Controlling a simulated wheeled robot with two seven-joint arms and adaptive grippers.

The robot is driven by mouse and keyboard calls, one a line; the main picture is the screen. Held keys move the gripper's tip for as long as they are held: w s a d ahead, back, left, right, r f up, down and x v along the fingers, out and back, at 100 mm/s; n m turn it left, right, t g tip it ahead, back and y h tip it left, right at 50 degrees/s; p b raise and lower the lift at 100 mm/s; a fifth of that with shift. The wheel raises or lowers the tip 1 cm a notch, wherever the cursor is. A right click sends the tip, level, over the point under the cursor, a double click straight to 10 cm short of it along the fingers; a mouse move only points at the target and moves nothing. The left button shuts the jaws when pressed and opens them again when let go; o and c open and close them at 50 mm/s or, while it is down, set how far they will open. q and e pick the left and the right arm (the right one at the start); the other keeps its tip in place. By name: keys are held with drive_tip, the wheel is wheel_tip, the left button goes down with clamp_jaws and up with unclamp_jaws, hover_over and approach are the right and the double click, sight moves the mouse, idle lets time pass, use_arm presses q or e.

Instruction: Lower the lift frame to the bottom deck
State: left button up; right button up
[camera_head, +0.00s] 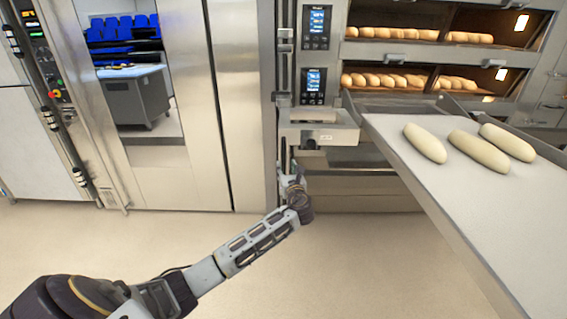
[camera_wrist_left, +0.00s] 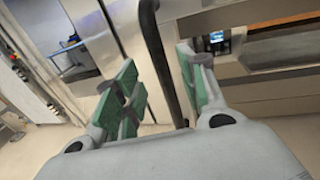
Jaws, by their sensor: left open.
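The lift frame (camera_head: 330,133) is a metal carriage on the oven front, beside the control panels. A pale loading board (camera_head: 400,136) runs from it toward the lower right and carries 3 pale dough loaves (camera_head: 478,151). Its far end is near the lower lit deck (camera_head: 352,91). My left gripper (camera_head: 293,178) is open just below the carriage's left end. In the left wrist view, a dark upright bar (camera_wrist_left: 157,45) stands between the open green-padded fingers (camera_wrist_left: 160,88). I cannot tell whether either finger touches it. My right gripper is not in view.
The upper deck (camera_head: 475,20) and lower deck hold browned loaves. Control panels (camera_head: 316,28) sit left of them. A steel cabinet with a glass door (camera_head: 140,85) stands at the left. The floor (camera_head: 330,250) is clear around my left arm.

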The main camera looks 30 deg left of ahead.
sight(284, 162)
use_arm(q)
drive_tip(key=x, duration=0.4)
drive_tip(key=shift+b, duration=0.35)
drive_tip(key=shift+x, duration=1.1)
drive_tip(key=shift+w+a, duration=0.1)
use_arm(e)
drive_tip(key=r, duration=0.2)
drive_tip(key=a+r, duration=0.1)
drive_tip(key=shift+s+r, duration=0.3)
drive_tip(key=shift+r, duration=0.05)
use_arm(q)
drive_tip(key=c, duration=0.9)
clamp_jaws()
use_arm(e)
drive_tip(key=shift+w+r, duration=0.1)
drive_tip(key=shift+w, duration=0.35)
